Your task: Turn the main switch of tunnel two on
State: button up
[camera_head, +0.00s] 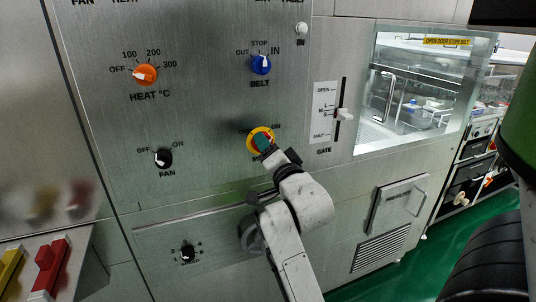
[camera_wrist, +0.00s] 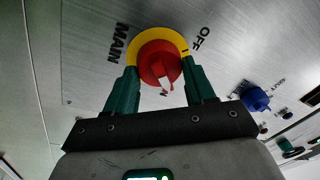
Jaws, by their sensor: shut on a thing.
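The main switch (camera_head: 258,131) is a red knob on a yellow ring, set in the steel panel. In the wrist view, its red knob (camera_wrist: 158,60) sits between my two green fingers, with a white mark at its lower edge. The words MAIN and OFF are printed beside the ring there. My gripper (camera_head: 266,144) is at the switch and shut on the red knob; it also shows in the wrist view (camera_wrist: 161,78). In the head view my fingers hide most of the knob and part of its labels. No tunnel number is readable.
An orange heat knob (camera_head: 145,75), black fan knob (camera_head: 163,158) and blue belt knob (camera_head: 261,64) share the panel. The gate lever (camera_head: 344,115) sticks out right of the switch. A horizontal rail (camera_head: 190,218) runs below. Green floor (camera_head: 398,272) shows at lower right.

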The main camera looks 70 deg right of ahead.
jog(key=shift+m, duration=0.4)
jog(key=o, duration=1)
jog(key=shift+v, duration=5.4)
jog(key=shift+w, duration=0.1)
